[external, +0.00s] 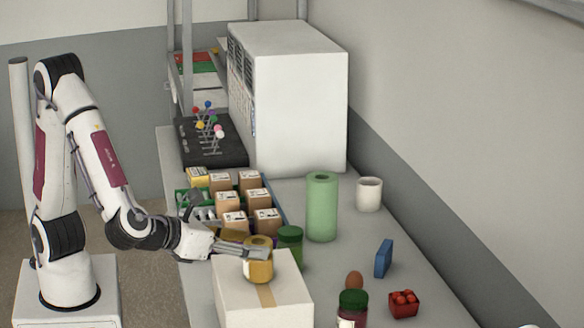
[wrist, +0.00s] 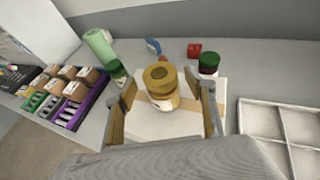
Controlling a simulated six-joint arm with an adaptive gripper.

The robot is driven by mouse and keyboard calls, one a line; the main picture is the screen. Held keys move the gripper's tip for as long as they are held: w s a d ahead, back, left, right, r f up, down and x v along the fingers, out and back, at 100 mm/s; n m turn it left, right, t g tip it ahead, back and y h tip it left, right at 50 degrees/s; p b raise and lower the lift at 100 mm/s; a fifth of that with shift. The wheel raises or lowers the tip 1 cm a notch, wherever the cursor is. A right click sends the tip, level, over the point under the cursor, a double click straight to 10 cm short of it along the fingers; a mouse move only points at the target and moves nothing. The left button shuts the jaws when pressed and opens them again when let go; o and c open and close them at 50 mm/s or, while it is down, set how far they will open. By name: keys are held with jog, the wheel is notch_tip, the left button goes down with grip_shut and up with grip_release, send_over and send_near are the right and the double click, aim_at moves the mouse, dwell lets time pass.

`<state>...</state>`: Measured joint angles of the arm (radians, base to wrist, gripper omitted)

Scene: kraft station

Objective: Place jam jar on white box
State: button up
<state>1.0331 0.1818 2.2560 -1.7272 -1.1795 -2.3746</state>
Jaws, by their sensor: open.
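A gold-yellow jar (external: 258,268) with a gold lid and a pale label appears to stand upright on the taped white box (external: 235,297). It also shows in the wrist view (wrist: 160,84), above the white box top (wrist: 148,125). My gripper (external: 258,252) is open, with one finger on each side of this jar; in the wrist view (wrist: 167,98) gaps show between the fingers and the jar. A second jar (external: 351,309), with red contents and a dark green lid, stands on the table right of the box. The pictures do not settle which jar is the jam.
A green-lidded jar (external: 290,245) stands close behind the box. Small cartons (external: 228,202) fill a crate. A white divided tray (wrist: 275,125) lies beside the box.

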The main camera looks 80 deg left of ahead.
jog(key=v, duration=0.8)
jog(key=shift+s, duration=0.2)
jog(key=shift+r, duration=0.1)
jog(key=shift+w, duration=0.15)
dwell(0.3)
jog(key=w+d+r+m+t+h, duration=0.1)
jog(key=w+r+m+t+h, duration=0.1)
jog(key=w+r+m+h, duration=1)
jog(key=s+a+f+m+g+y, duration=0.3)
jog(key=s+a+f+m, duration=0.4)
jog(key=s+a+m, duration=0.4)
jog(key=s+a+f+m+g+y, duration=0.4)
jog(key=s+a+f+m, duration=0.3)
jog(key=s+a+m, duration=0.5)
jog(key=a+m+g, duration=0.1)
jog(key=a+m, duration=0.1)
jog(key=m, duration=0.3)
jog(key=shift+s+g, duration=0.35)
jog(key=shift+g, duration=0.05)
